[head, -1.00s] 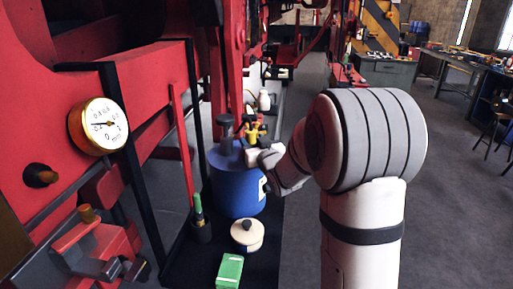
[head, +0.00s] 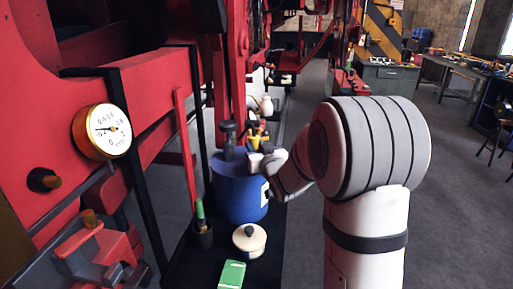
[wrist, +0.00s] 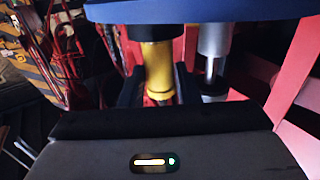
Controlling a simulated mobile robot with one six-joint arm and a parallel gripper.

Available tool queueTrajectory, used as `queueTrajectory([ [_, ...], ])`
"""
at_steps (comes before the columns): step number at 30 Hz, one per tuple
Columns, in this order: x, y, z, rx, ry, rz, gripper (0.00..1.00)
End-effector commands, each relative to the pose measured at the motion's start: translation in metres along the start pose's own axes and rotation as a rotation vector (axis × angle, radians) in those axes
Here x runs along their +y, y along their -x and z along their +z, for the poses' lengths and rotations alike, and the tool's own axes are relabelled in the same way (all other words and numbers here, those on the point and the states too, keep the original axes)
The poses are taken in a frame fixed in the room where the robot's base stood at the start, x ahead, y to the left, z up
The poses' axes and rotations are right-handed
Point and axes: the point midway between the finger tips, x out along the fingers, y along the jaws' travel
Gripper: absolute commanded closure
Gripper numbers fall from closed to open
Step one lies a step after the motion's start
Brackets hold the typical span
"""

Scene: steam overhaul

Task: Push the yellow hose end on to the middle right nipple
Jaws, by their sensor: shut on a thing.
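The yellow hose end (wrist: 158,70) sits between the two black fingers of my gripper (wrist: 158,88) in the wrist view, and the gripper is shut on it. I cannot make out which part is the middle right nipple.
Open floor lies at right.

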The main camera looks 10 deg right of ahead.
Motion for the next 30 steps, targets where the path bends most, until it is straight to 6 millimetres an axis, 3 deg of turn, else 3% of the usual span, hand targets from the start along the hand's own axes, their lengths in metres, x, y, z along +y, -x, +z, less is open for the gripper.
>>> queueTrajectory([
  [7,0.000,0.000,-0.004,0.002,0.001,0.000,0.98],
  [30,0.000,0.000,-0.057,0.002,0.001,0.000,0.98],
])
